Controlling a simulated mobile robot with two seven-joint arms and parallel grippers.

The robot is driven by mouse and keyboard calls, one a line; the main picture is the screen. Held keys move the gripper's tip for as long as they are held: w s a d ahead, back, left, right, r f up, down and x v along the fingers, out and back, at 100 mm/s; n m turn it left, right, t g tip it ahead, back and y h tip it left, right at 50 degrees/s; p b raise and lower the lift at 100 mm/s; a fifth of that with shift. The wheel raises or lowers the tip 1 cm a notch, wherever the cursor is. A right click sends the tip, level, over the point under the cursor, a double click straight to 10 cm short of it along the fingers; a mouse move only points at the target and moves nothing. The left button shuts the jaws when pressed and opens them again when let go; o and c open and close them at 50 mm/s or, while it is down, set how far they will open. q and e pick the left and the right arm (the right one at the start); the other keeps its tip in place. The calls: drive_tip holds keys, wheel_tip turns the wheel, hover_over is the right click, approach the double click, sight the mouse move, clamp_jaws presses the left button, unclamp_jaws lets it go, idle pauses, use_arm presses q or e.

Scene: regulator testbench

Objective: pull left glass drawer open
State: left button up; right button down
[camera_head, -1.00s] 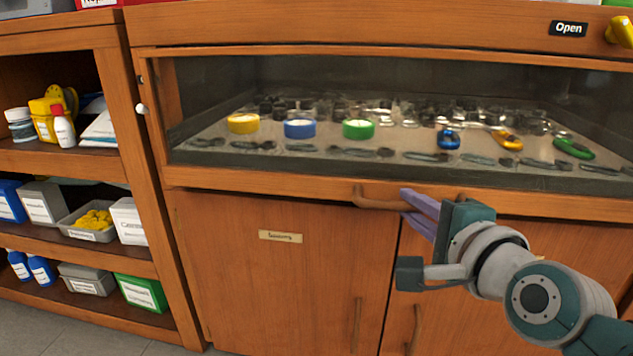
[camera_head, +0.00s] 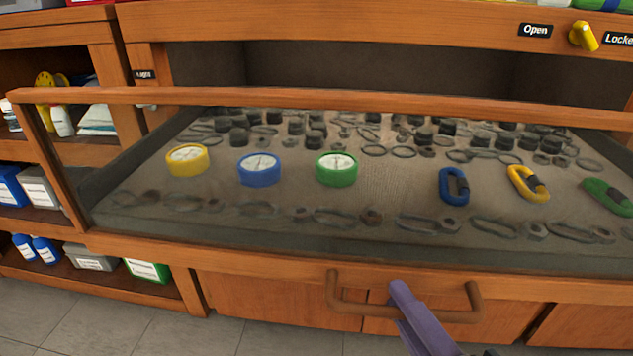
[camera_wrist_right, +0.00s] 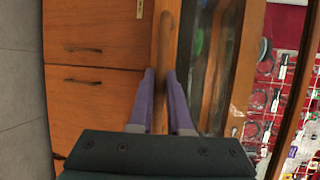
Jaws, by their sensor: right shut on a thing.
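The glass drawer (camera_head: 340,267) stands pulled out from the wooden cabinet, its glass front and wooden top rail in front of the cabinet opening. Its curved wooden handle (camera_head: 333,296) is on the lower front rail. My right gripper (camera_head: 401,292) is at the middle of this handle, with purple fingers. The right wrist view shows the fingers (camera_wrist_right: 160,78) on either side of the wooden bar, shut on it. Inside the drawer are yellow (camera_head: 187,160), blue (camera_head: 259,169) and green (camera_head: 336,168) gauges, and blue, yellow and green carabiners. My left gripper is not in view.
An open shelf unit with bottles and boxes (camera_head: 146,270) stands at the left. Cabinet doors (camera_head: 265,303) lie below the drawer. A yellow knob (camera_head: 583,36) beside an Open label (camera_head: 535,30) sits on the upper rail. Grey floor is clear at lower left.

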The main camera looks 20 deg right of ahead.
drive_tip(key=shift+s+a, duration=0.1)
drive_tip(key=shift+s, duration=0.05)
drive_tip(key=c, duration=0.9)
unclamp_jaws()
drive_tip(key=shift+o, duration=0.2)
drive_tip(key=shift+s, duration=0.1)
drive_tip(key=p+v, duration=0.2)
drive_tip(key=v, duration=0.7)
drive_tip(key=shift+s, duration=0.4)
drive_tip(key=shift+r, duration=0.1)
